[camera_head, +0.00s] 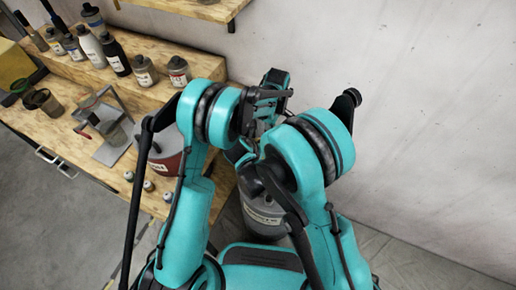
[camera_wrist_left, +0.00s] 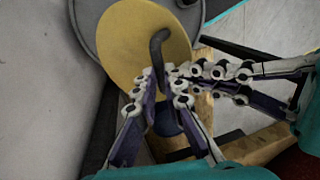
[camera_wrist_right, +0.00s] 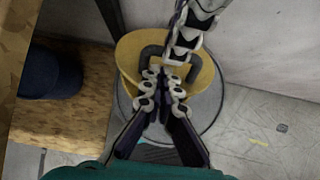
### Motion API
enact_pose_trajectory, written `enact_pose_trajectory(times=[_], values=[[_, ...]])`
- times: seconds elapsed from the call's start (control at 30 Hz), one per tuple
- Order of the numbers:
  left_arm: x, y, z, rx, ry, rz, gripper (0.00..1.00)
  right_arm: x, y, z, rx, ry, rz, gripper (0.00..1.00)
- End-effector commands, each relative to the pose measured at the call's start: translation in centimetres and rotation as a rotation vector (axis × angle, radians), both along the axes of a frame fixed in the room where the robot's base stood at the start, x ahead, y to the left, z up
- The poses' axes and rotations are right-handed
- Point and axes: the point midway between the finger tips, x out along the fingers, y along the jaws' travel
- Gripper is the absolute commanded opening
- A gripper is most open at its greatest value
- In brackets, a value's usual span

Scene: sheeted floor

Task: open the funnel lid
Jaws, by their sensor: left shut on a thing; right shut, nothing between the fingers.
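The funnel lid is a yellow disc (camera_wrist_left: 125,45) with a dark bent handle (camera_wrist_left: 157,50), on a grey drum (camera_wrist_left: 85,22) in the left wrist view. In the right wrist view the yellow lid (camera_wrist_right: 128,55) and the bent handle (camera_wrist_right: 152,51) lie ahead of my fingers. My left gripper (camera_wrist_left: 160,90) is shut on the handle. My right gripper (camera_wrist_right: 163,85) is shut and empty, close beside the left fingers over the lid. In the head view my arms hide the lid and both fingertips; the labelled grey drum (camera_head: 262,215) shows partly below them.
A wooden bench (camera_head: 55,125) at the left holds several bottles (camera_head: 90,48), a metal stand (camera_head: 110,150) and a red container (camera_head: 165,165). A pale wall (camera_head: 410,110) closes off the right side. Some sheeted floor (camera_wrist_right: 262,130) is free right of the drum.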

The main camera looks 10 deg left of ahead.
Motion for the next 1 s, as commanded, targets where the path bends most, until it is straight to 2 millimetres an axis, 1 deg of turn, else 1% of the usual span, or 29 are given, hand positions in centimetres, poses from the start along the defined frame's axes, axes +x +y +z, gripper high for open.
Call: enact_pose_trajectory(times=[0.03, 0.17, 0.37, 0.6, 0.63, 0.67, 0.7, 1.0], values=[[0.9, -0.7, -0.7, -0.016, -0.03, -0.003, 0.0, 0.0, 0.0, -0.2, 0.0, 0.0, 0.0, 0.0], [0.9, -0.7, -0.7, -0.016, -0.03, -0.003, 0.0, 0.2, -0.1, -0.1, 0.002, 0.007, -0.001, 0.0], [0.9, -0.7, -0.8, -0.016, -0.03, -0.003, 0.0, 1.6, -0.6, 0.9, 0.017, 0.052, -0.003, 0.0], [0.8, -0.6, -0.8, -0.016, -0.03, -0.003, 0.0, 1.8, -0.6, 1.0, 0.017, 0.05, -0.001, 0.0], [0.8, -0.6, -0.8, -0.016, -0.03, -0.003, 0.14, 1.8, -0.6, 1.0, 0.017, 0.05, -0.001, 0.0], [0.8, -0.6, -0.8, -0.015, -0.029, -0.003, 0.22, 1.9, -0.6, 1.0, 0.018, 0.05, -0.002, 0.0], [0.8, -0.6, -0.8, -0.015, -0.029, -0.003, 0.32, 1.9, -0.7, 1.0, 0.018, 0.05, -0.002, 0.0], [0.8, -0.5, -0.7, -0.013, -0.029, -0.002, 0.33, 1.8, -0.7, 1.0, 0.017, 0.052, -0.001, 0.0]])
